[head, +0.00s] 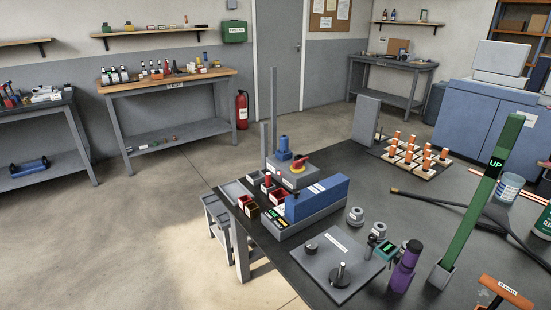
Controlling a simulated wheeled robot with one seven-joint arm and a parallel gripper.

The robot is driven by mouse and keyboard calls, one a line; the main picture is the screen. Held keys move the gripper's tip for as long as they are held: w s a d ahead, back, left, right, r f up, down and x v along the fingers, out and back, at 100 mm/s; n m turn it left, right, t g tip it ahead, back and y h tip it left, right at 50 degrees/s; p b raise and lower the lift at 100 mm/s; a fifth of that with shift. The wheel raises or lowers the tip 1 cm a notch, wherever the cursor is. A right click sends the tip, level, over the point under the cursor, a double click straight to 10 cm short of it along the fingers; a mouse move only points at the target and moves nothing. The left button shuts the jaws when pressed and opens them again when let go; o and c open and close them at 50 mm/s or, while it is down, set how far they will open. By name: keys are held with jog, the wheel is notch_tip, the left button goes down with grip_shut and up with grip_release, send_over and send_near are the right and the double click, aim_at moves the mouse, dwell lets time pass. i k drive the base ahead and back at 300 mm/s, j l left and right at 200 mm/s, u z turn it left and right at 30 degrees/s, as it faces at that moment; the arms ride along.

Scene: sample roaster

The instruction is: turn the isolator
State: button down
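What looks like the isolator is a red rotary handle (300,162) on a yellow plate, on top of a grey box (296,177). The box stands near the far left corner of the dark table, behind a long blue block (318,198) on a grey base. The handle appears to lie slanted across the plate; its exact setting is too small to tell. The blue block hides the lower front of the box. My gripper is not in view.
A blue knob-like part (284,146) and a tall grey post (274,115) stand close behind the isolator. Small open boxes (250,206) lie to its left. A tall green bar (482,195) marked UP and a purple bottle (406,264) stand nearer. The floor at left is clear.

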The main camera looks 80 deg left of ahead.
aim_at(297, 164)
jog(key=u, duration=0.45)
jog(key=j+u, duration=0.1)
jog(key=u, duration=1.75)
jog(key=i+j, duration=0.2)
jog(key=i, duration=0.25)
jog(key=i+j, duration=0.25)
jog(key=i, duration=0.15)
jog(key=i+j, duration=0.2)
jog(key=i, duration=0.25)
jog(key=i+j, duration=0.2)
jog(key=i, duration=0.2)
